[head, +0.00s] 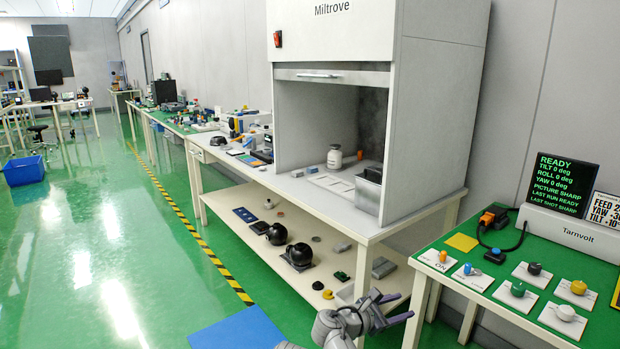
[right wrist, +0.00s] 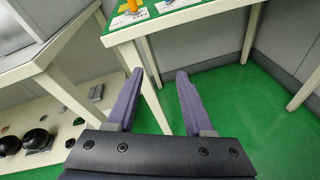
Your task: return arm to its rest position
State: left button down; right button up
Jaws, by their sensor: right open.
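My right gripper (head: 392,309) is at the bottom of the head view, in front of the gap between the long bench and the green-topped table. In the right wrist view its two purple-grey fingers (right wrist: 160,95) are spread apart with nothing between them. The leg of the green-topped table shows behind the fingers. My left gripper is not in the head view.
The green-topped table (head: 478,270) with knobs and a display (head: 557,183) stands at the right. The long bench (head: 350,226) has a fume hood (head: 437,110) on top and a lower shelf (head: 240,222) holding black domes.

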jog(key=s+a+f+m+g+y, duration=0.4)
jog(key=s+a+f+m+y, duration=0.2)
jog(key=s+a+f+m, duration=0.3)
jog(key=s+a+f+m+g+y, duration=0.45)
jog(key=s+a+f+m, duration=0.2)
jog(key=s, duration=0.35)
notch_tip(320, 180, up, 28)
jog(key=m+y+p, duration=0.1)
jog(key=p, duration=2.7)
jog(key=shift+s+a+f, duration=0.2)
jog(key=shift+s+f, duration=0.05)
jog(key=shift+s, duration=0.1)
